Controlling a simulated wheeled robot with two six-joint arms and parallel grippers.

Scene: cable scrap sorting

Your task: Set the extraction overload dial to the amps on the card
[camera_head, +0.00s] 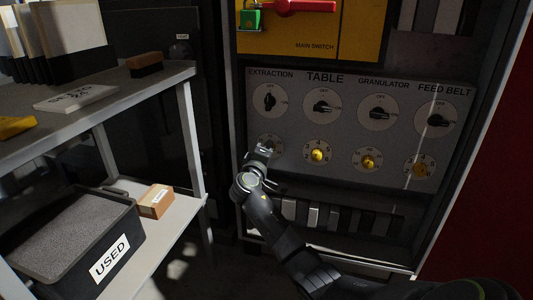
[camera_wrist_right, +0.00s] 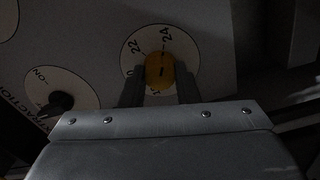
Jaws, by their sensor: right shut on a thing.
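The extraction overload dial is at the left end of the panel's lower row. Its pale disc (camera_head: 277,142) is mostly hidden behind my right gripper (camera_head: 265,150) in the head view. In the right wrist view, its yellow knob (camera_wrist_right: 160,70) sits on a white scale (camera_wrist_right: 135,62) with 22 and 24 readable; the lower numbers are partly covered. The two fingers of my right gripper (camera_wrist_right: 159,88) are shut on the knob, one at each side. A dark mark shows on the knob's face. I cannot identify the card for certain. My left gripper is not in view.
The black EXTRACTION switch (camera_head: 269,101) is above the dial, and the TABLE overload dial (camera_head: 317,152) is to its right. A red main switch handle (camera_head: 300,7) is higher. A shelf unit (camera_head: 185,78) stands left, with a USED bin (camera_head: 125,243) below.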

